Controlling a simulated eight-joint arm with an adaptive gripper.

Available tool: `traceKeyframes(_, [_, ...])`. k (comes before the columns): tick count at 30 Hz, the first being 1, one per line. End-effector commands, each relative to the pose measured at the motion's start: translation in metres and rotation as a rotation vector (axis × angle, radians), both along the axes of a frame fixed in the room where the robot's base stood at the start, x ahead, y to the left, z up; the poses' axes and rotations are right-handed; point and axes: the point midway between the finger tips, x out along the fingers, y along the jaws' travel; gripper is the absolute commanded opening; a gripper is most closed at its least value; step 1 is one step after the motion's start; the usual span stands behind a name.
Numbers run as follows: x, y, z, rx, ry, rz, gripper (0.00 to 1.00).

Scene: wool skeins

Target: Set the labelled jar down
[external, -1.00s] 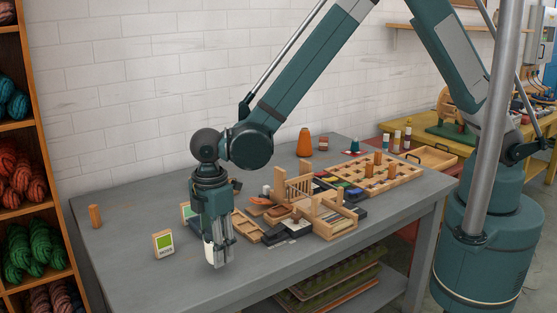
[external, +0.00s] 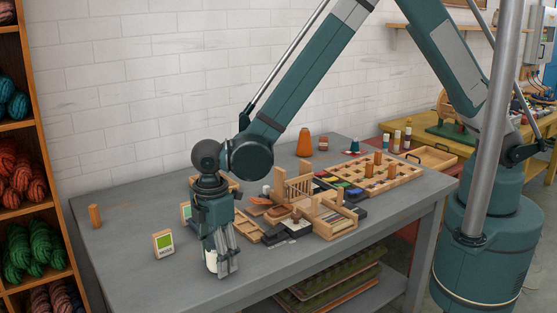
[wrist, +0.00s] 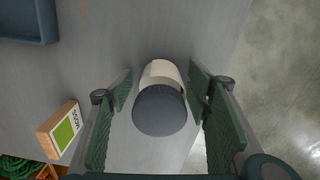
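The labelled jar is white with a dark grey lid (wrist: 160,110). In the external view its white side (external: 210,262) shows low at the table's front, partly hidden by my fingers. It looks upright on the table. My gripper (external: 227,272) points down around the jar, close to the tabletop. In the wrist view the jar is between my two green-padded fingers (wrist: 160,76). A gap shows at the left pad and a narrower one at the right, so the gripper looks open. The jar's label cannot be read.
A wooden block with a green card (external: 163,243) stands to the left; it also shows in the wrist view (wrist: 62,130). A wooden peg (external: 95,216) stands at the far left. A small loom (external: 325,212) and trays crowd the right. The table's front edge is close.

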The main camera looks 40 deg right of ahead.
Motion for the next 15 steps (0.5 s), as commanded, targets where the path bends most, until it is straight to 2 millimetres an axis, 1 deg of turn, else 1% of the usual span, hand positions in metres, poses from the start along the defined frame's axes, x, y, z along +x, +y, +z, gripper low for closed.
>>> traceKeyframes(11, [0.0, 0.0, 0.003, 0.0, 0.0, 0.0, 0.49])
traceKeyframes(15, [0.0, 0.0, 0.012, 0.0, 0.0, 0.0, 0.49])
